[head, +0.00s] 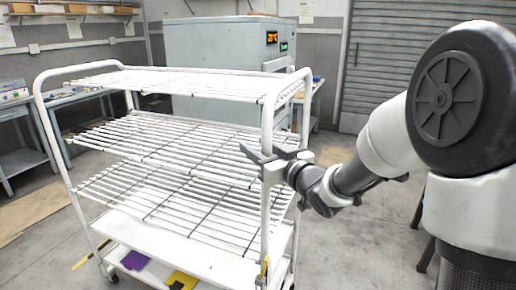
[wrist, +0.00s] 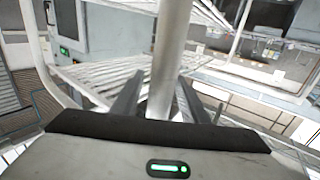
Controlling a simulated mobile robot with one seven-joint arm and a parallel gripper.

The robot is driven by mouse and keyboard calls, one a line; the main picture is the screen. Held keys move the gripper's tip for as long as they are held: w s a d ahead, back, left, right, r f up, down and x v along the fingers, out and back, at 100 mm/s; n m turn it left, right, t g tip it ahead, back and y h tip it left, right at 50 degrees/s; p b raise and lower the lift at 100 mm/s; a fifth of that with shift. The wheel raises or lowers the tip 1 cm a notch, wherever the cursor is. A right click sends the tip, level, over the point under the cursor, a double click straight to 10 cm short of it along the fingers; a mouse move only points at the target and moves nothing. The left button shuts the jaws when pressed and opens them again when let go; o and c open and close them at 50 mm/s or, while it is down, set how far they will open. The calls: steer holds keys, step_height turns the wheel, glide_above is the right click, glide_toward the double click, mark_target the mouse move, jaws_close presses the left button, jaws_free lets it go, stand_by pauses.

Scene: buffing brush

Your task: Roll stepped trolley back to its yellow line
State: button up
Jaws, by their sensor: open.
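The stepped trolley (head: 267,215) is a white tubular frame with several wire shelves and a solid lower shelf, filling the left and middle of the head view. Its front right post also shows in the wrist view (wrist: 170,60). My gripper (head: 266,156) is at this post, below the top shelf. In the wrist view the dark fingers (wrist: 158,100) stand open on either side of the post; gaps show, so it is not clamped. A short yellow strip (head: 82,262) lies on the floor at the trolley's lower left; the trolley may hide more of it.
A large grey cabinet (head: 222,50) with lit displays stands behind the trolley. A bench (head: 20,160) stands at the left. Purple (head: 135,260) and yellow (head: 181,280) pieces lie low at the trolley's base. Open concrete floor (head: 345,240) lies to its right, before a shutter (head: 400,60).

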steer(key=shift+c, duration=0.4)
jaws_close()
steer(key=shift+a, duration=0.1)
